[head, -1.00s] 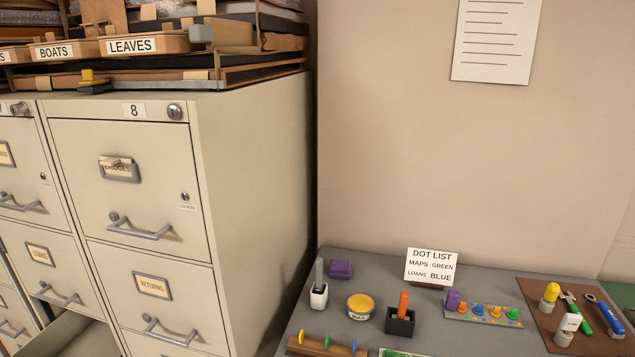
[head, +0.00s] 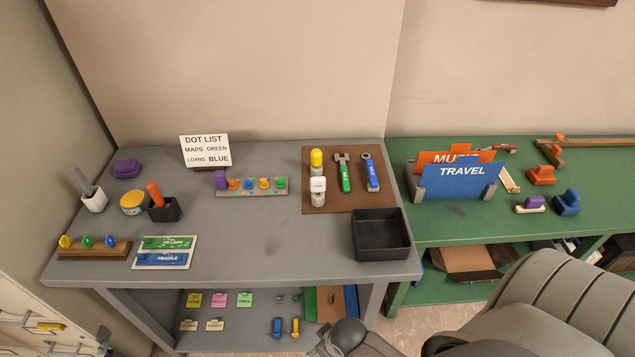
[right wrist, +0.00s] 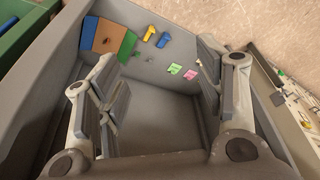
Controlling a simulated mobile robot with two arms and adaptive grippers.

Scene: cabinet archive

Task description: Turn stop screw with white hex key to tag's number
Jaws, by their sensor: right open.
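I can make out neither the stop screw nor a numbered tag. My right gripper (right wrist: 155,100) is open and empty in the right wrist view, its fingers spread in front of the table's lower shelf. In the head view only part of my right arm (head: 346,333) shows at the bottom edge. My left gripper is out of view.
A green-handled wrench (head: 344,172) and a blue-handled wrench (head: 370,173) share the mat. A black tray (head: 381,236) sits at the table's front right. Small tags and tools lie on the lower shelf (head: 240,335). A green bench (head: 450,228) adjoins at right. The table's middle front is clear.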

